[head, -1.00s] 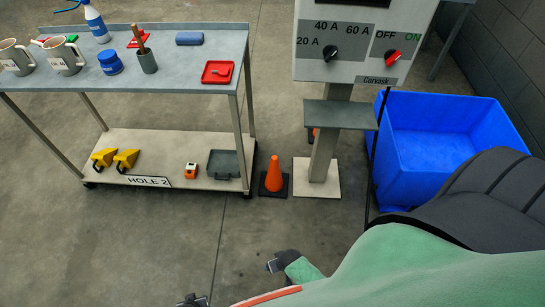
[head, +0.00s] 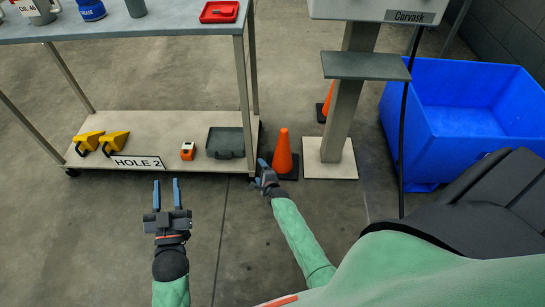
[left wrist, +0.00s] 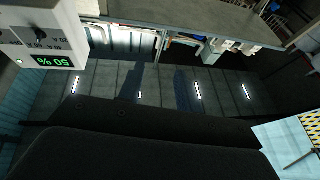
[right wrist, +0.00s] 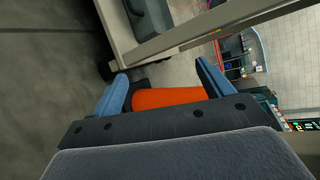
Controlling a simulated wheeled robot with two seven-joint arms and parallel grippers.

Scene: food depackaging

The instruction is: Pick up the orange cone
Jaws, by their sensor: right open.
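The orange cone (head: 283,152) stands upright on its dark square base on the floor, between the cart and the post of the control panel. My right gripper (head: 263,166) is open just left of the cone and close to it in the head view. In the right wrist view the cone (right wrist: 170,98) shows between the two blue fingers, partly hidden by the gripper body; I cannot tell whether they touch it. My left gripper (head: 167,182) is open and empty over the floor, in front of the cart. A second orange cone (head: 327,102) stands farther back, partly behind the post.
The cart's lower shelf (head: 190,122) holds yellow wedges (head: 115,142), a small orange device (head: 187,151) and a grey case (head: 226,142). The panel post (head: 345,100) stands right of the cone. A blue bin (head: 455,165) is farther right. The floor before the cart is clear.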

